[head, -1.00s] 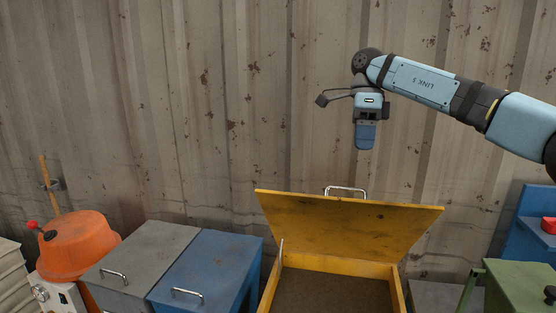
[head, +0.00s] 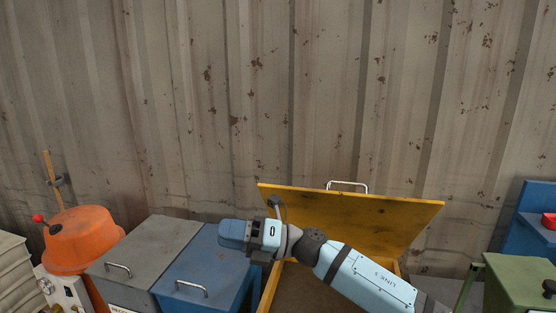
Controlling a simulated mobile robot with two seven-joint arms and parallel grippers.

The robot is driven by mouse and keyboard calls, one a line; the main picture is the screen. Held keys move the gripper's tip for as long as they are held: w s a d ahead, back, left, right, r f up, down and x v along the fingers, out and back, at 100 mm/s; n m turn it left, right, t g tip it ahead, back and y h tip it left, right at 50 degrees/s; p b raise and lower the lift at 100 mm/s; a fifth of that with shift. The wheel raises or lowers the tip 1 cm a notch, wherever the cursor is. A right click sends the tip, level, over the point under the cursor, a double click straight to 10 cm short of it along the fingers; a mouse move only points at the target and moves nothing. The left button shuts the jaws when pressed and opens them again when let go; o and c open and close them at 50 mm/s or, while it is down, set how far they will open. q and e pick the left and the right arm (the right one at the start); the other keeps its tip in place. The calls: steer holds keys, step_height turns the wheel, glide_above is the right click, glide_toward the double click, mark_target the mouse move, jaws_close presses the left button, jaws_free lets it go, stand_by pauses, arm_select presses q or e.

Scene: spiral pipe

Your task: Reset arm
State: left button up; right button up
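My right arm comes in from the bottom right. My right gripper (head: 234,233) points left, in front of the open yellow box and over the blue lidded box's right side in the picture. Its fingers look close together, but I cannot make out whether there is a gap between them. No held object shows. My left gripper is not in view.
The yellow box (head: 390,215) stands with its lid raised. A blue box (head: 200,270) and a grey box (head: 150,245) stand left of it. An orange dome machine (head: 85,240) is at far left. A green box (head: 520,275) is at right. The corrugated wall (head: 300,90) stands behind.

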steer(key=s+d+f+m+t+h, duration=0.4)
steer(key=d+f+m+t+h, duration=0.6)
steer(key=m, duration=0.7)
steer(key=s+d+f+m+t+h, duration=0.3)
steer(key=d+f+m+t+h, duration=0.4)
steer(key=d+m, duration=0.8)
steer(key=s+d+f+m+g+h, duration=0.1)
steer(key=s+d+f+m+g, duration=0.25)
steer(key=s, duration=0.55)
steer(key=s+d+f+m+g+h, duration=0.1)
steer(key=s+d+f+m+g, duration=0.3)
steer(key=s, duration=0.5)
steer(key=s+d+f+m+g+h, duration=0.1)
steer(key=s+d+f+m+g, duration=0.25)
steer(key=s, duration=0.55)
steer(key=w+a+f+n+t+y, duration=0.1)
steer(key=w+a+f+t, duration=0.2)
steer(key=f, duration=0.4)
steer(key=w+a+f+n+t+y, duration=0.1)
steer(key=w+a+f+n+t, duration=0.1)
steer(key=f, duration=0.5)
steer(key=shift+w+a+f+t+y, duration=0.15)
steer(key=shift+w+a+t+y, duration=0.2)
steer(key=shift+w+a, duration=0.45)
steer(key=shift+d, duration=0.2)
